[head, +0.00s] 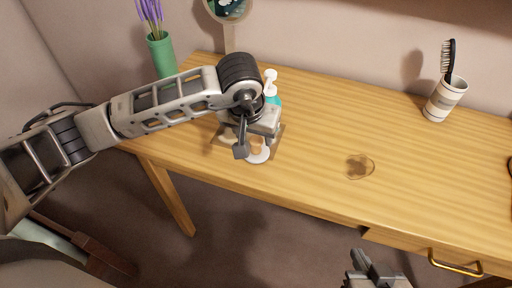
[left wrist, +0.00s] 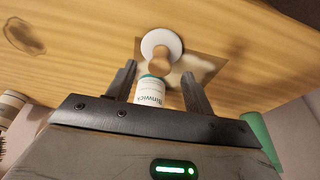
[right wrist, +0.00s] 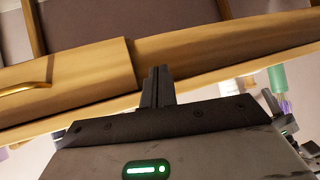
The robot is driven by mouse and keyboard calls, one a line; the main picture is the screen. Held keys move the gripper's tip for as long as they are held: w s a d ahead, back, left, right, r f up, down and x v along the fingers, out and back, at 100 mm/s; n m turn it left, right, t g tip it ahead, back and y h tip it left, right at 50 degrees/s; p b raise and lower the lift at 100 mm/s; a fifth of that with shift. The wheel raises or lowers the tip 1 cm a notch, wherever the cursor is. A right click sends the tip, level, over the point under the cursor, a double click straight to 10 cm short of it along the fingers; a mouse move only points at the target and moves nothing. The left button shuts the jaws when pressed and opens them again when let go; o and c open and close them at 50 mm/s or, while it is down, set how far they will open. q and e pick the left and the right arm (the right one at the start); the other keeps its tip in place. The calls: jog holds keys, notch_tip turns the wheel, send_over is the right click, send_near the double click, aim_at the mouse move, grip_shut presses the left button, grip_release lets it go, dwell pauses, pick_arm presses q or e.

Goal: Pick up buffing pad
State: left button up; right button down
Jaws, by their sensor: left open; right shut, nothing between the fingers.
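The buffing pad, a white disc with a wooden knob, lies on the desk's left part; its white disc (head: 260,157) shows just below my left gripper (head: 248,146) in the head view. In the left wrist view the white disc (left wrist: 150,38) and knob (left wrist: 160,62) sit just beyond and between the open, empty fingers. My gripper partly hides the pad in the head view. My right gripper (head: 365,262) is shut and empty, in front of the desk's front edge; its closed fingers (right wrist: 158,72) show in the right wrist view.
A white-and-teal pump bottle (head: 271,88) stands close behind my left gripper; its label (left wrist: 150,92) shows between the fingers. A green vase (head: 161,55), mirror (head: 229,38) and brush cup (head: 445,99) stand further back. A dark stain (head: 360,167) marks the otherwise clear desk middle.

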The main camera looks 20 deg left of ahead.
aim_at(256, 139)
pick_arm(q)
jog(key=x, duration=0.5)
jog(key=shift+a+r, duration=0.1)
jog(key=c, duration=1)
jog(key=shift+r, duration=0.15)
jog(key=shift+w+r, duration=0.1)
jog(key=shift+r, duration=0.5)
jog(key=s+b, duration=0.1)
jog(key=s, duration=0.5)
jog(key=s+b, duration=0.1)
jog(key=s, duration=0.5)
jog(key=s+b, duration=0.1)
jog(key=s, duration=0.5)
jog(key=shift+s+a, duration=0.1)
jog(key=shift+a, duration=0.2)
